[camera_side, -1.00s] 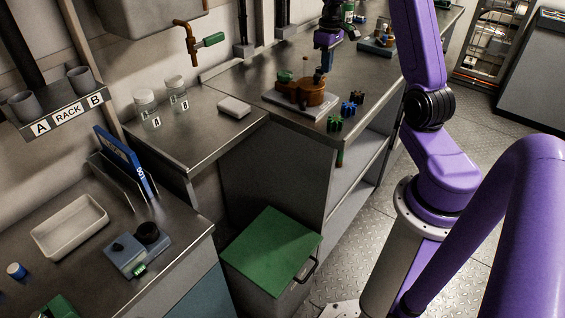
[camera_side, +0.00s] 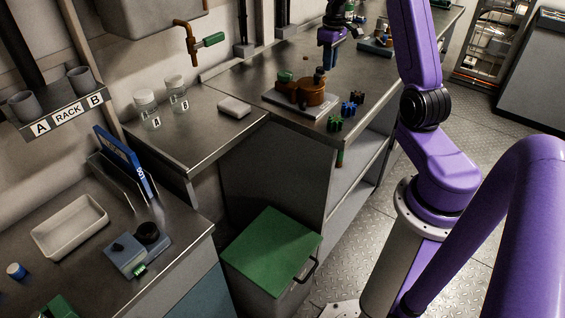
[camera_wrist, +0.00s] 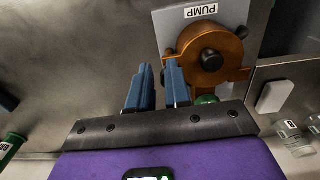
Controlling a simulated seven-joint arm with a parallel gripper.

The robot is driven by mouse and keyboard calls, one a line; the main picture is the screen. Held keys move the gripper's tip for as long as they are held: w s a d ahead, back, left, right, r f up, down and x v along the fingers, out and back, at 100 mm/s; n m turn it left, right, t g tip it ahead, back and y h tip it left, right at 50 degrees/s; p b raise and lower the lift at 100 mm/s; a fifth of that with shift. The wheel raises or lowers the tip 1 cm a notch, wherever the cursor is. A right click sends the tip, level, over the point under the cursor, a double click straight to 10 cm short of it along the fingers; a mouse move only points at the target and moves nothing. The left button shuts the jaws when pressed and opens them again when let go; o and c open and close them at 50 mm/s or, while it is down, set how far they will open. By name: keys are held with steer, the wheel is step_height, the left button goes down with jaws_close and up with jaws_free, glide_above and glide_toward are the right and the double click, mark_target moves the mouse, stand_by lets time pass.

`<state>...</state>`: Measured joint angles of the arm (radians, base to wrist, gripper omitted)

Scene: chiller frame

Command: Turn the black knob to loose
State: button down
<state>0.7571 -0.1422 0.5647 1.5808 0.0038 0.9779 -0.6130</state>
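The pump (camera_wrist: 205,62) is a copper-brown round body on a light plate, labelled PUMP in the wrist view. A black knob (camera_wrist: 211,60) sits at the middle of its face. The pump (camera_side: 313,94) and its small black knob (camera_side: 320,73) also show on the far bench in the side view. My gripper (camera_wrist: 158,72) has two blue fingers apart with nothing between them. The fingers are beside the pump, to the left of the knob in the wrist view. In the side view my gripper (camera_side: 326,65) hangs just above and behind the pump, apart from the knob.
A white block (camera_side: 234,107) and two lidded jars (camera_side: 161,106) stand to the left. A grey-blue box with black knobs (camera_side: 138,253) sits on the near bench.

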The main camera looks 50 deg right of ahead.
steer(key=shift+s+d+f, duration=0.35)
steer(key=shift+s+f, duration=0.25)
steer(key=shift+s, duration=0.1)
step_height(320, 180, up, 6)
steer(key=shift+w+a+r, duration=0.15)
steer(key=shift+w, duration=0.15)
stand_by(0.4)
steer(key=shift+a, duration=0.1)
